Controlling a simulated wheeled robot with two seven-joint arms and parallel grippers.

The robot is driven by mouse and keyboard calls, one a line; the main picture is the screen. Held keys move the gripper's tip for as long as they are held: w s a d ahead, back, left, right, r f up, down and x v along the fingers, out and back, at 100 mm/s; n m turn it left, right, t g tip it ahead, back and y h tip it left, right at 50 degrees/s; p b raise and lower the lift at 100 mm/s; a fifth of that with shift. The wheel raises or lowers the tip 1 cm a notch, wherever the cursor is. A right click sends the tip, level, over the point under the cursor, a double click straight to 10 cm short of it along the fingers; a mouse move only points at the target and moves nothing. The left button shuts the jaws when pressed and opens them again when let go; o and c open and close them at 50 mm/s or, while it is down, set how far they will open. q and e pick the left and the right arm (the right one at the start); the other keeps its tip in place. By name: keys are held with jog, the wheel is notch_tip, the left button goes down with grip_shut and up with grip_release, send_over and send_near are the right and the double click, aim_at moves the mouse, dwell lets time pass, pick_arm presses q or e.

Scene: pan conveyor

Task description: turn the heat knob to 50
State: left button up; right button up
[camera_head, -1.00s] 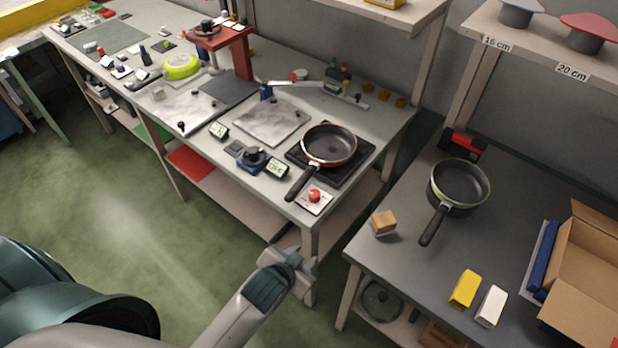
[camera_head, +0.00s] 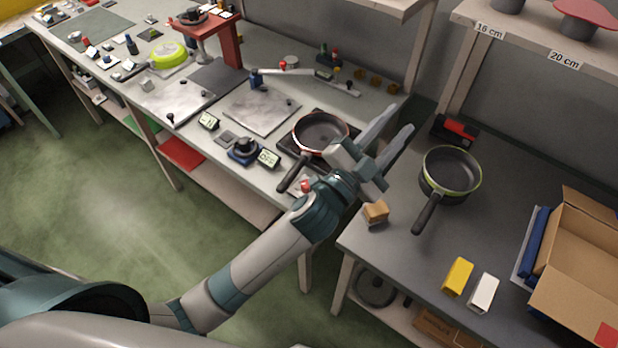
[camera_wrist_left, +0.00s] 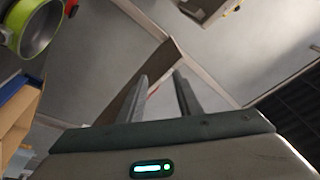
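The heat knob (camera_head: 245,145) is a dark round knob on a blue base near the front edge of the long workbench in the head view. A small display (camera_head: 268,158) stands just right of it; its digits are too small to read. My left gripper (camera_head: 402,117) is up and to the right of the knob, in front of the gap between the two tables, pointing away from the knob. Its two fingers are apart with nothing between them, also in the wrist view (camera_wrist_left: 158,84). My right gripper is not in view.
A red-rimmed pan (camera_head: 320,130) sits on a dark hotplate right of the knob, partly behind my left arm. A red button (camera_head: 305,185) is beside my forearm. A green-rimmed pan (camera_head: 452,172) and a cardboard box (camera_head: 580,265) stand on the right table.

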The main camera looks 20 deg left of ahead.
pick_arm(q)
jog(key=s+d+r+m+g+h, duration=0.4)
jog(key=d+r+m+g+h, duration=0.15)
jog(key=d+m+h, duration=0.35)
jog(key=s+d+r+m+g+h, duration=0.4)
jog(key=d+m+g, duration=0.3)
jog(key=m, duration=0.3)
jog(key=s+d+f+m+g+y, duration=0.6)
jog(key=f+m+g, duration=0.3)
jog(key=m+g, duration=0.35)
jog(key=w+a+f+m+t+y, duration=0.1)
jog(key=w+a+f+m+y, duration=0.1)
jog(key=a+f+y, duration=0.45)
jog(key=w+a+f+m+t+y, duration=0.1)
jog(key=w+a+f+m+y, duration=0.2)
jog(key=a+f+y, duration=0.3)
jog(key=w+a+r+y, duration=0.1)
jog(key=w+a+y, duration=0.1)
jog(key=a, duration=0.4)
jog(key=w+a+r+t+y, duration=0.1)
jog(key=w+a+r+y, duration=0.1)
jog(key=w+a, duration=0.3)
jog(key=w+a+r+t+y, duration=0.1)
jog(key=w+a+y, duration=0.3)
jog(key=a, duration=0.5)
jog(key=shift+a+r+n, duration=0.25)
jog(key=shift+n, duration=0.2)
